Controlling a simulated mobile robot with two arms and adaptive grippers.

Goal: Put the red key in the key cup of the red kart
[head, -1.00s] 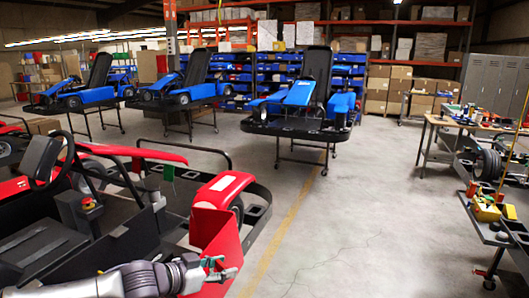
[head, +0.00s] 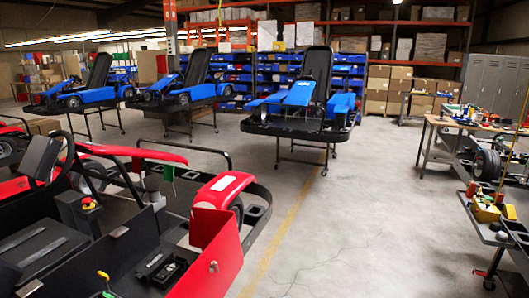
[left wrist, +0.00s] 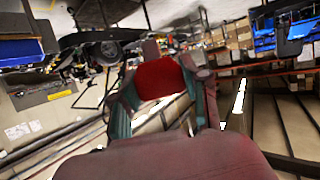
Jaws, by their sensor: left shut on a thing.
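The red kart (head: 222,190) fills the lower left of the head view, with a black frame and a tall red side panel (head: 228,258). My left gripper (left wrist: 160,82) shows only in the left wrist view. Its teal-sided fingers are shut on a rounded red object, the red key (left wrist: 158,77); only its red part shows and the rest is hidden. The gripper and key are outside the head view, so their place relative to the kart is unclear. I cannot pick out the key cup for sure. My right gripper is in neither view.
A red button on a yellow base (head: 88,204) stands on the kart's console. A black tray (head: 160,268) lies inside the side panel. Blue karts on stands (head: 303,105) are behind. A workbench (head: 440,125) and a cart with yellow items (head: 488,212) stand right. The middle floor is open.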

